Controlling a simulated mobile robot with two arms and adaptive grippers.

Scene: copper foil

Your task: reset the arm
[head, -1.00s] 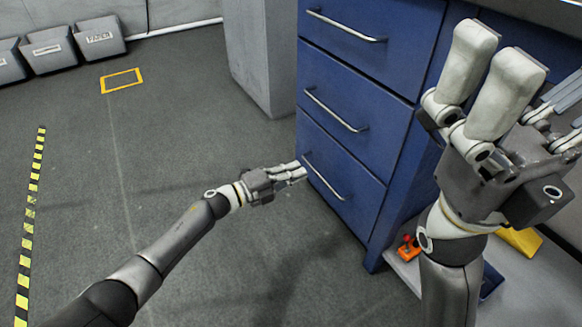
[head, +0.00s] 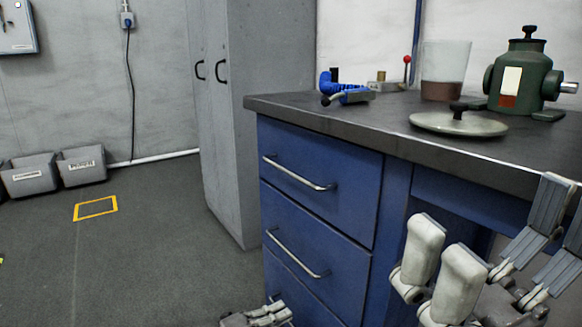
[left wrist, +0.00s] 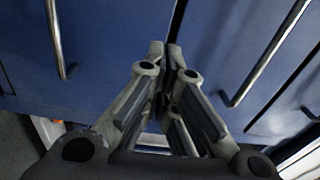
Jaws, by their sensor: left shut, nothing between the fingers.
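My left gripper (head: 284,312) shows at the bottom edge of the head view, low in front of the blue drawer cabinet (head: 392,215). In the left wrist view its fingertips (left wrist: 166,48) meet, with nothing visible between them. Blue drawer fronts with silver handles (left wrist: 58,42) lie in front of it. My right gripper (head: 485,235) is at the lower right of the head view, in front of the bench, with its fingers spread apart and nothing seen between them. Its arm is out of frame.
The drawers look closed. The dark worktop (head: 340,118) holds a round metal lid (head: 440,125), a blue tool (head: 345,90), a beaker (head: 443,75) and a green machine (head: 520,75). A grey locker (head: 265,60) stands behind. Grey bins (head: 82,167) stand by the wall.

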